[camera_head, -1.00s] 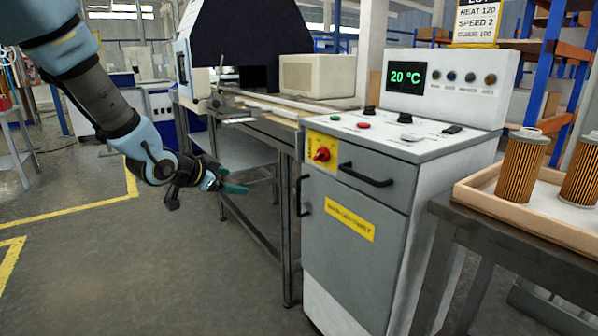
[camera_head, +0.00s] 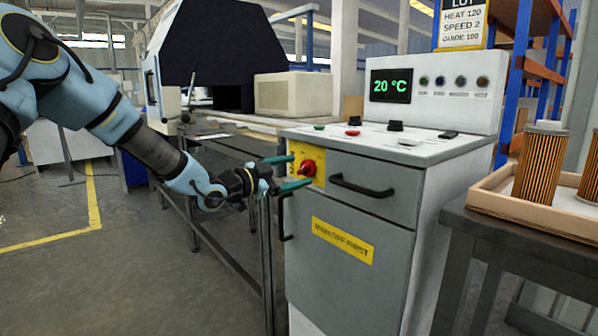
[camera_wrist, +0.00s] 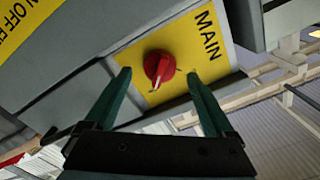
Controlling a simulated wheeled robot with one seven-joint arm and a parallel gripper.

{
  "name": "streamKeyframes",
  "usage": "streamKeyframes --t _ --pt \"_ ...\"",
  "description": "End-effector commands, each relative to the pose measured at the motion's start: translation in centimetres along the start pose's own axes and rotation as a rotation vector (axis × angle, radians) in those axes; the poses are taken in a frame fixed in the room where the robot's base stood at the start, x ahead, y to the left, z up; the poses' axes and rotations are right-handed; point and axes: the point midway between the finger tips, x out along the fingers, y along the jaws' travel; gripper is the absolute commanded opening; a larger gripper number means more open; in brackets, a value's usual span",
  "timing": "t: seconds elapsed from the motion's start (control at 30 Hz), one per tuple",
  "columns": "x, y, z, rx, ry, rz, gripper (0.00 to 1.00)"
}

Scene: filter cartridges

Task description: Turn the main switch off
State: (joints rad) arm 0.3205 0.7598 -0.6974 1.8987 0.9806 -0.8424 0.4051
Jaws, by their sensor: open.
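The main switch (camera_head: 308,168) is a red rotary knob on a yellow plate (camera_head: 319,157) at the upper left of the grey cabinet front. In the wrist view the red knob (camera_wrist: 159,68) sits on the yellow plate marked MAIN (camera_wrist: 216,66), its grip tilted in the picture. My gripper (camera_head: 290,172) is open and empty, just in front of the switch. In the wrist view its green fingers (camera_wrist: 158,80) stand on either side of the knob, with visible gaps. Whether the fingertips touch the plate cannot be told.
The cabinet has a black drawer handle (camera_head: 362,187) right of the switch and a door handle (camera_head: 284,218) below it. A display (camera_head: 391,85) reads 20 °C. A tray (camera_head: 530,227) with filter cartridges (camera_head: 539,165) stands at the right. A conveyor bench lies behind my arm.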

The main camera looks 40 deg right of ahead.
Motion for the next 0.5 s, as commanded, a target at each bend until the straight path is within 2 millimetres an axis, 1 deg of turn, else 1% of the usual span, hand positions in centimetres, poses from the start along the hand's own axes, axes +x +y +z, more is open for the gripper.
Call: streamKeyframes --t 0.03,0.2,0.5 --pt "0.7 0.0 0.0 0.000 0.001 0.000 0.89" --pt "1.9 0.0 0.0 0.000 0.000 0.000 0.89" --pt "2.1 0.0 0.0 0.000 -0.001 0.000 0.89"
